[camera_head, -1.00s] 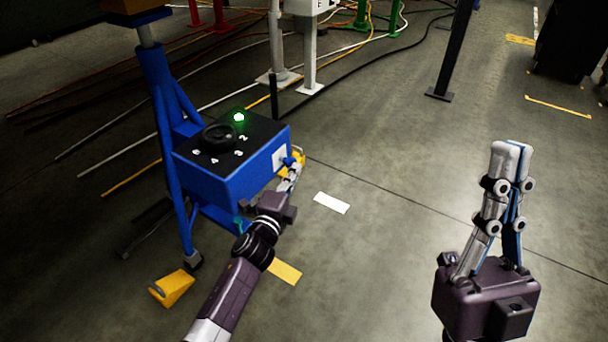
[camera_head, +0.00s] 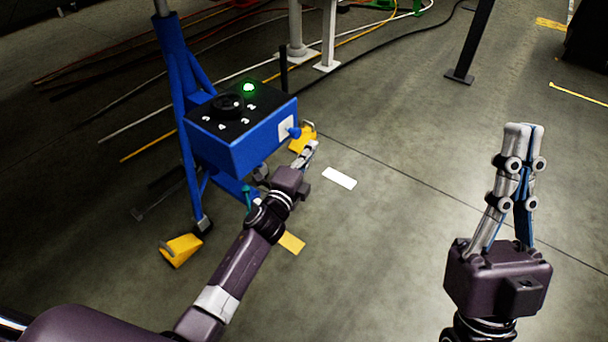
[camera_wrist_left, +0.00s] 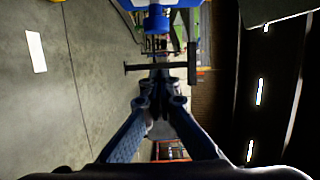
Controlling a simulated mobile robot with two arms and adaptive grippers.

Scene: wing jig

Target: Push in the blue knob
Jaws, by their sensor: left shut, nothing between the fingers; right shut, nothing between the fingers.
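The blue knob (camera_head: 295,132) sticks out of a white plate (camera_head: 286,127) on the right side of a blue box (camera_head: 240,142). In the left wrist view the knob (camera_wrist_left: 157,20) is at the top middle, beyond the fingertips. My left gripper (camera_head: 311,148) is shut and empty, just below and to the right of the knob, with a small gap. It also shows in the left wrist view (camera_wrist_left: 160,78). My right gripper (camera_head: 523,130) is shut and empty, pointing up, far right of the box.
The box top has a black dial (camera_head: 228,106) with numbers and a lit green lamp (camera_head: 249,88). A blue stand (camera_head: 180,80) holds the box. Cables cross the floor behind it. A dark post (camera_head: 474,40) stands at the back. The floor between my grippers is clear.

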